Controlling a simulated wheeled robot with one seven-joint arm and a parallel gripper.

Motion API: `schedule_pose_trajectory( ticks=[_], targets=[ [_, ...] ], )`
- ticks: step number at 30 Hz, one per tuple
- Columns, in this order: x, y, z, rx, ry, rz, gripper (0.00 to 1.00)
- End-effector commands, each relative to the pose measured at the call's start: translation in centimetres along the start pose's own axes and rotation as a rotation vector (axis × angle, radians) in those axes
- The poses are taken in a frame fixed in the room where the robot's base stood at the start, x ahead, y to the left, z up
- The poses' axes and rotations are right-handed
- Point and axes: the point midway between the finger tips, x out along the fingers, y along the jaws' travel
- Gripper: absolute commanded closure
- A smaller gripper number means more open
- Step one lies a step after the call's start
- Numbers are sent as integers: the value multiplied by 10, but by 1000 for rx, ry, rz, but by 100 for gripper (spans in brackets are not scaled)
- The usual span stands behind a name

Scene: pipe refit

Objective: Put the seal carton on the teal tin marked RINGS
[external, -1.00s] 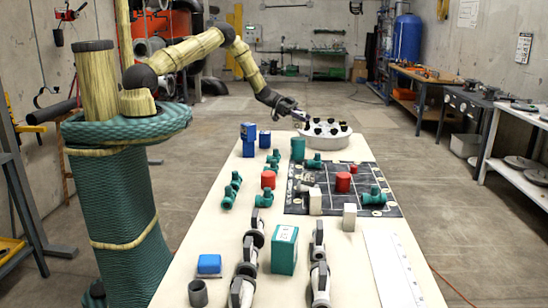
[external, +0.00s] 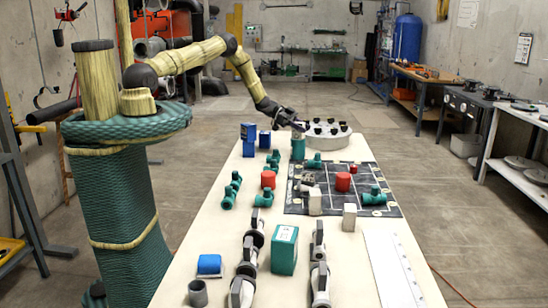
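My gripper (external: 297,126) is at the far end of the table, just above a teal cylindrical tin (external: 298,150). A small pale, bluish patch shows at its fingertips; I cannot tell whether it is a held carton or part of the gripper. The fingers are too small to read as open or shut. The tin stands upright; no RINGS marking is readable, and I cannot tell whether anything touches its top. No carton can be identified as the seal carton by its lettering. A teal box with a pale label (external: 284,250) stands at the near middle.
A white oval stand with dark cups (external: 325,142) is behind and right of the tin. Blue boxes (external: 248,140) stand left. A dark gridded mat (external: 350,205) holds a red cylinder (external: 343,182) and teal fittings. Valves (external: 319,270) and a white strip (external: 392,270) are nearer.

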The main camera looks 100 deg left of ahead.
Motion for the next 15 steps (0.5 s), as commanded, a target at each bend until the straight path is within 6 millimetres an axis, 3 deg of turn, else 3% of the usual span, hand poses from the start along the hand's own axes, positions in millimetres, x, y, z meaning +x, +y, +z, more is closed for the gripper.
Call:
schedule_pose_trajectory(
  ticks=[2, 15],
  targets=[
    [0, 0, -1, 0, 0, 0, 47],
    [-3, 0, -8, 0, 1, -1, 47]
  ],
)
